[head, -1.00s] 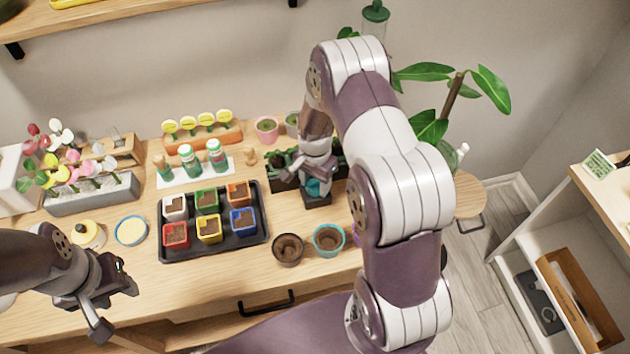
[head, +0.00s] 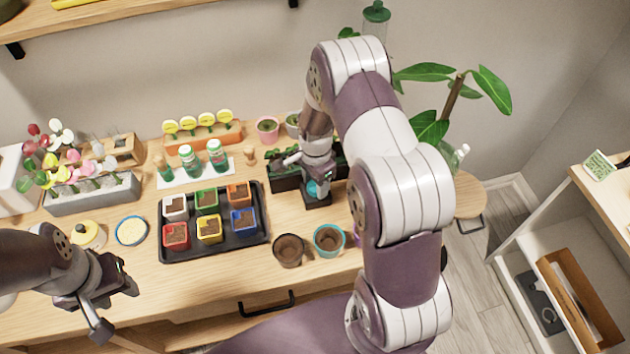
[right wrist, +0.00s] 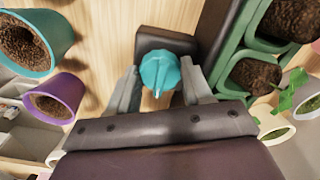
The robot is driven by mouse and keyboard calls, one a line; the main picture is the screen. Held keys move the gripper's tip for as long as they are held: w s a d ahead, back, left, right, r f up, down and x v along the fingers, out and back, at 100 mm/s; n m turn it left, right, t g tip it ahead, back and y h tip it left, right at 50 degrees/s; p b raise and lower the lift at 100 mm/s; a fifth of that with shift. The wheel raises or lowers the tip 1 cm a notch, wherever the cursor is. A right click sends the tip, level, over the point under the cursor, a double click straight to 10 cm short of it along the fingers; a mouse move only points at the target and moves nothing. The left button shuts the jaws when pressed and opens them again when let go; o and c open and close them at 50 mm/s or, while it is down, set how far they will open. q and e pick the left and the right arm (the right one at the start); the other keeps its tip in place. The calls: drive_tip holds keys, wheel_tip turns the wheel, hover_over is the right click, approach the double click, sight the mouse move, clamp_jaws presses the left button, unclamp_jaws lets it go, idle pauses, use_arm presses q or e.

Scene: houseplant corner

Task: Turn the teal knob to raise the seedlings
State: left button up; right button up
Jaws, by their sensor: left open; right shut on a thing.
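The teal knob (right wrist: 160,72) sits on a small dark base (right wrist: 180,42) beside the dark seedling planter, seen from above in the right wrist view. My right gripper (right wrist: 160,85) is shut on the knob, one finger on each side. In the head view the knob (head: 318,188) shows just below my right gripper (head: 318,178). Green seedlings stand in the dark planter (head: 287,182) behind the gripper, partly hidden by my arm. My left gripper (head: 112,308) is open and empty over the front left of the bench.
A black tray (head: 262,240) with several coloured pots lies left of the knob. A brown pot (head: 289,250) and a teal-rimmed pot (head: 328,240) stand in front. A purple pot (right wrist: 55,98) is close by in the right wrist view.

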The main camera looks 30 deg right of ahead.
drive_tip(key=shift+w, duration=0.1)
drive_tip(key=o, duration=1)
drive_tip(key=shift+d, duration=0.1)
drive_tip(key=shift+o, duration=0.2)
drive_tip(key=shift+s+r, duration=0.15)
drive_tip(key=shift+s, duration=0.05)
drive_tip(key=shift+w, duration=0.1)
